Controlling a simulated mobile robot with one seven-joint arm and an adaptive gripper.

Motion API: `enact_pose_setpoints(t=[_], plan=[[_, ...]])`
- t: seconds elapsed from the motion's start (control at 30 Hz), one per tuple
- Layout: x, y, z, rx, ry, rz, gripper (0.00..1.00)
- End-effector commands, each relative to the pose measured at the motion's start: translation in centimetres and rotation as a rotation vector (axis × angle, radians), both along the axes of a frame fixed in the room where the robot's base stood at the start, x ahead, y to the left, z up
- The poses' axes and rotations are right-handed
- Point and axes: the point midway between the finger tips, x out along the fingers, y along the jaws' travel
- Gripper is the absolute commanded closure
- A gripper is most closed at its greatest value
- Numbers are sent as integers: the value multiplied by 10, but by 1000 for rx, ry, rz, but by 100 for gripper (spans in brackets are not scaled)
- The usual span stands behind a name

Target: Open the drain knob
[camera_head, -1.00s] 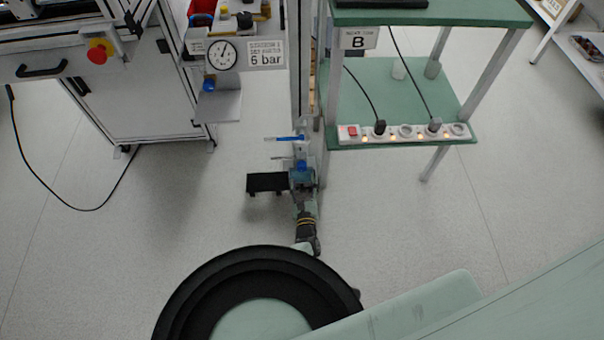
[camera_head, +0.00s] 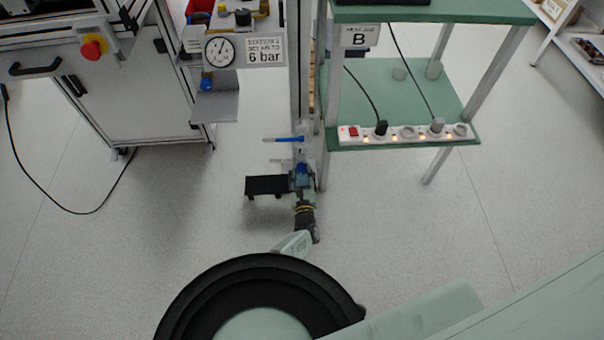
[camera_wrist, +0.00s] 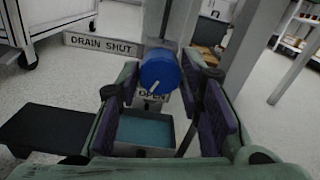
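The blue round drain knob (camera_wrist: 160,72) is straight ahead in the wrist view, on a grey post. A short white pointer mark on its front slants down and left. A sign reading DRAIN SHUT (camera_wrist: 100,44) stands left of it, and an OPEN label (camera_wrist: 153,95) is just below it. My gripper (camera_wrist: 163,112) is open, its purple-padded fingers spread left and right below and in front of the knob. No contact with the knob shows. In the head view my gripper (camera_head: 302,181) is low beside the post, and detail there is too small to tell.
A container with blue-green contents (camera_wrist: 142,133) shows between the fingers. A black plate (camera_wrist: 45,137) is at the left. In the head view, a green table (camera_head: 400,90) with a power strip stands right of the post, and a white cabinet (camera_head: 150,100) left.

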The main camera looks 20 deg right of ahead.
Motion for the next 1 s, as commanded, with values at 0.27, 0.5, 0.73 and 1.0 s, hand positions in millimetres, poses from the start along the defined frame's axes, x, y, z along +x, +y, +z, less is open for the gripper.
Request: enact_pose_setpoints(t=[0.27, 0.5, 0.73, 1.0], plan=[[0, 0, 0, 0, 0, 0, 87], [0, 0, 0, -7, 2, 0, 97], [0, 0, -1, -205, 59, 1, 97], [-1, 0, 0, -381, 110, -1, 97]])
